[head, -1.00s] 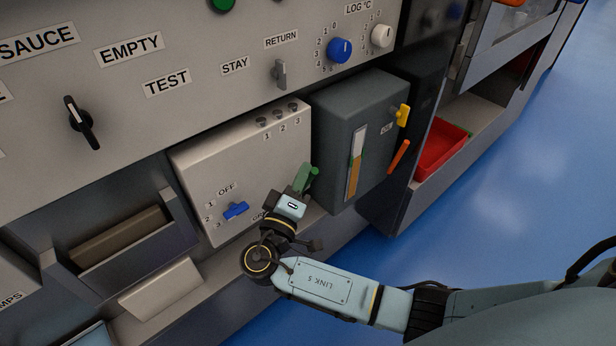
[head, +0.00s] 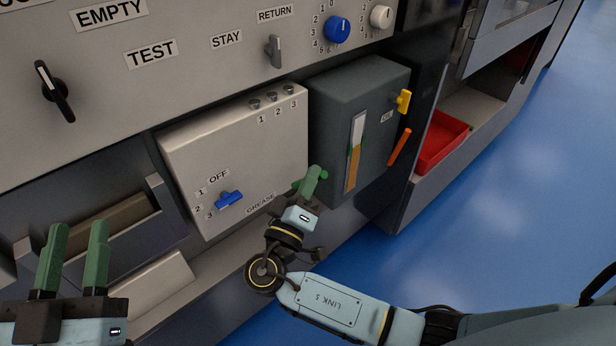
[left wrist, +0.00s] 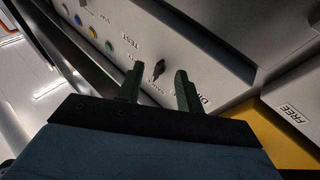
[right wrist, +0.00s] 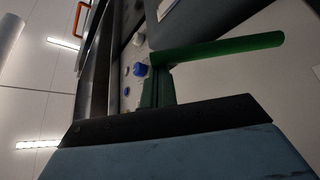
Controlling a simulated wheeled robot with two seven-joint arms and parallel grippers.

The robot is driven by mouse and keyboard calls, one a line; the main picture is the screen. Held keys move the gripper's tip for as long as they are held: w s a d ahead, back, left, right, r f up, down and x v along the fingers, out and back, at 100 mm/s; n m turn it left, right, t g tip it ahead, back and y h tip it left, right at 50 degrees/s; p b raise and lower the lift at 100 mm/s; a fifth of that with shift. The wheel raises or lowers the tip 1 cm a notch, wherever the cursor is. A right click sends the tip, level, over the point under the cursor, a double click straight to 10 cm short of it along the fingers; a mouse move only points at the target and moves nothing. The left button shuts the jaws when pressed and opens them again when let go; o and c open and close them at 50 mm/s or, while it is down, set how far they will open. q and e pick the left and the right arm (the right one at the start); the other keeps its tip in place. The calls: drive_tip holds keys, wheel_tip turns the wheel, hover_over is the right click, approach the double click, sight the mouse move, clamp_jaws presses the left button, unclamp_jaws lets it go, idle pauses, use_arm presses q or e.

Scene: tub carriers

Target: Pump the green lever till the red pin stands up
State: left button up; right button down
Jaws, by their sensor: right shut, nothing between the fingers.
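The green lever (head: 322,174) sticks out near the lower right of the white grease box (head: 240,150). In the right wrist view the lever (right wrist: 225,47) is a long green rod crossing just beyond my fingertips. My right gripper (head: 308,182) is shut with nothing between its fingers, right at the lever; I cannot tell whether they touch. Its closed fingers also show in the right wrist view (right wrist: 157,80). My left gripper (head: 76,235) is open and empty at the lower left. Three small grey pins (head: 272,97) sit on the box top; no red pin is discernible.
A blue selector (head: 229,199) sits on the box front. A dark oil box (head: 340,110) with a gauge, yellow knob (head: 403,101) and orange handle (head: 399,147) stands close to the right. A red tray (head: 440,145) lies beyond. Blue floor is open at right.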

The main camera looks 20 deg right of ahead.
use_arm(q)
drive_tip(key=shift+s+r+t+h+b, duration=0.15)
drive_tip(key=shift+s+r+t+b, duration=0.15)
drive_tip(key=shift+r+t, duration=0.25)
drive_tip(key=shift+s+r+t+h+b, duration=0.15)
drive_tip(key=shift+s+r+t+b, duration=0.1)
drive_tip(key=shift+r+t, duration=0.25)
use_arm(e)
drive_tip(key=shift+s+d+f, duration=0.3)
drive_tip(key=shift+s+f, duration=0.4)
drive_tip(key=shift+f, duration=0.1)
use_arm(q)
drive_tip(key=shift+s+a+r, duration=0.1)
drive_tip(key=shift+r, duration=0.05)
use_arm(e)
drive_tip(key=shift+s+f, duration=0.15)
drive_tip(key=shift+f, duration=0.05)
